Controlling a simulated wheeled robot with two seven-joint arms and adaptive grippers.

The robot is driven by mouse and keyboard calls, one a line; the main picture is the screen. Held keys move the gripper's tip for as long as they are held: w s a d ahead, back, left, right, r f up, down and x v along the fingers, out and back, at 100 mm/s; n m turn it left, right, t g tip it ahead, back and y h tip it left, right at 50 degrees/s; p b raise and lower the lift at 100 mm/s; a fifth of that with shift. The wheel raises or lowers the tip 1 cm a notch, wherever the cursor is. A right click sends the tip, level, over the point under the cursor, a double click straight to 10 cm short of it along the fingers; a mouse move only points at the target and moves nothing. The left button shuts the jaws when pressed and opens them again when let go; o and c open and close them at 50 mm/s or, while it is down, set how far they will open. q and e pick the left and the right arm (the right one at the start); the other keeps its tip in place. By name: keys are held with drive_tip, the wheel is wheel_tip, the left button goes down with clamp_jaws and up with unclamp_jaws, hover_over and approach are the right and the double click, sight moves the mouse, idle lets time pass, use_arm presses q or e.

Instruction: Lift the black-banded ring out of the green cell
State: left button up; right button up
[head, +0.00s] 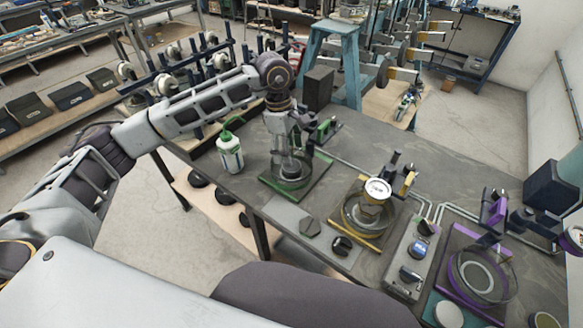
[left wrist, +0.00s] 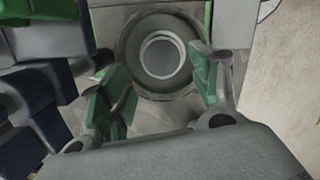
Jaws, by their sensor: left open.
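The green cell (head: 312,190) is a round clear-walled cup on a green base, left of the other cells on the bench. My left gripper (head: 290,153) points down over it, with its fingers at or just above the cup's mouth. In the left wrist view the gripper's green-padded fingers (left wrist: 163,84) are open and apart. Beyond them a pale round rim, apparently the ring (left wrist: 143,57), lies inside the darker round cup. Its black band cannot be made out. Whether the fingers touch it cannot be told. My right gripper is not in view.
A green-labelled white bottle (head: 230,152) stands left of the green cell. A yellow cell with a gauge (head: 377,188) stands to its right, then a grey switch box (head: 410,262) and a purple cell (head: 478,275). A green clamp (head: 326,130) rises close behind my gripper.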

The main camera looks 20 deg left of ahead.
use_arm(q)
drive_tip(key=shift+s+d+f, duration=0.1)
drive_tip(key=shift+f, duration=0.3)
drive_tip(key=f, duration=0.2)
drive_tip(key=f+b, duration=0.1)
drive_tip(key=shift+s+d+f, duration=0.15)
drive_tip(key=shift+d+f, duration=0.15)
drive_tip(key=shift+f, duration=0.35)
drive_tip(key=shift+c, duration=0.7)
drive_tip(key=c, duration=0.7)
drive_tip(key=shift+c, duration=0.4)
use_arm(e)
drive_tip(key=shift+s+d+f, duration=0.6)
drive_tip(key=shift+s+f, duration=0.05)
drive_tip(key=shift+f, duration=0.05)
